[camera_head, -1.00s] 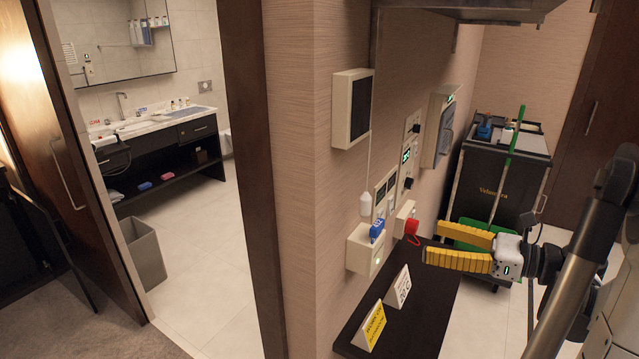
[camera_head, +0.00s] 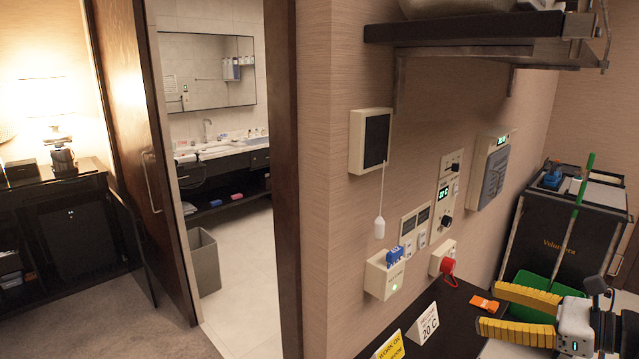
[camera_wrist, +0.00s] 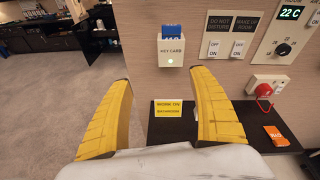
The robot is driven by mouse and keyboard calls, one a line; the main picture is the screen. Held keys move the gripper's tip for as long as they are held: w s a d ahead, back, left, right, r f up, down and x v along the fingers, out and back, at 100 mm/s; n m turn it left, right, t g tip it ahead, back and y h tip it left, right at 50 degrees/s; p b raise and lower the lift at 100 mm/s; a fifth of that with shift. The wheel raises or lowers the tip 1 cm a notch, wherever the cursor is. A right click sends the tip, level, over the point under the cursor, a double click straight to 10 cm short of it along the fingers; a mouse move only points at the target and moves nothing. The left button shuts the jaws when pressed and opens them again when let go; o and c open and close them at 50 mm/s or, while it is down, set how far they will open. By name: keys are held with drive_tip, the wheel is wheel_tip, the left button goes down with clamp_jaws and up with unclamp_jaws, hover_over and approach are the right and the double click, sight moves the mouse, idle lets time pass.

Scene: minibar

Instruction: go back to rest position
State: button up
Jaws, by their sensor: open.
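My gripper (camera_head: 507,313) is at the lower right of the head view, with its yellow fingers apart and nothing between them. It hangs over the dark shelf (camera_head: 459,318) on the wall. In the wrist view my gripper (camera_wrist: 160,105) is also open and empty, facing the wall with the key-card holder (camera_wrist: 173,48). A blue card stands in that holder. A yellow sign (camera_wrist: 174,109) lies between the fingers in that view, beyond them and apart from them.
The red knob switch (camera_head: 447,266) and an orange packet (camera_head: 484,303) are close to my gripper. A wall shelf (camera_head: 480,35) juts out above. A dark cart (camera_head: 565,240) with a green-handled tool stands at right. Open floor (camera_head: 110,320) lies at left.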

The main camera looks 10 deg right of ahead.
drive_tip(key=a+f+n+g+h, duration=0.4)
drive_tip(key=a+n, duration=0.4)
drive_tip(key=a, duration=0.5)
drive_tip(key=s+a+f+n+h+b, duration=0.1)
drive_tip(key=s+a+n+h, duration=0.1)
drive_tip(key=n, duration=0.7)
drive_tip(key=s+a+f+n+h+b, duration=0.1)
drive_tip(key=s+a+f+n+h, duration=0.1)
drive_tip(key=s+n, duration=0.5)
drive_tip(key=shift+s+a+n+h, duration=0.25)
drive_tip(key=shift+a+n+h, duration=0.6)
drive_tip(key=shift+n, duration=0.25)
drive_tip(key=shift+f, duration=0.15)
